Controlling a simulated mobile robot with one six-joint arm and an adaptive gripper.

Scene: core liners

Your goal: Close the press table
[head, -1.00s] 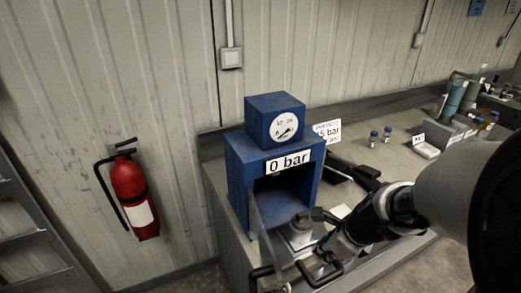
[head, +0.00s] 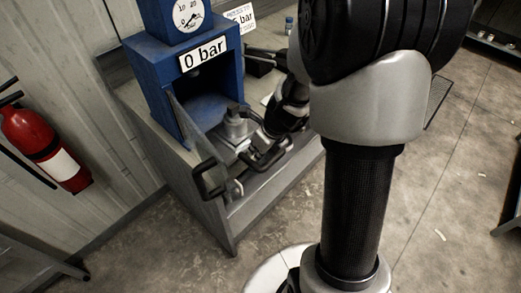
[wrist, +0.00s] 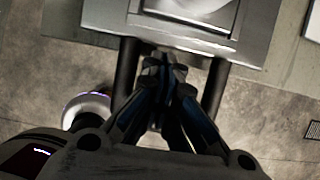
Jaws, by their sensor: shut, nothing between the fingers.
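The blue press (head: 150,80) stands on the bench with its front opening showing and a "0 bar" label above it. The grey press table (head: 222,150) sticks out of the opening, carrying a grey cylindrical piece (head: 236,128). A black U-shaped handle (head: 268,163) projects from its front. In the wrist view, the table plate (wrist: 190,42) is at the top, with two dark handle bars (wrist: 126,78) running toward me. My gripper (wrist: 165,68) is shut and empty between these bars, near the plate's edge. Contact cannot be told. In the head view my arm partly hides it.
A clear door (head: 190,130) of the press stands open on its left, with a black handle (head: 208,180). A red fire extinguisher (head: 45,148) hangs on the left wall. The bench (head: 170,150) carries the press. Floor in front is clear around my base.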

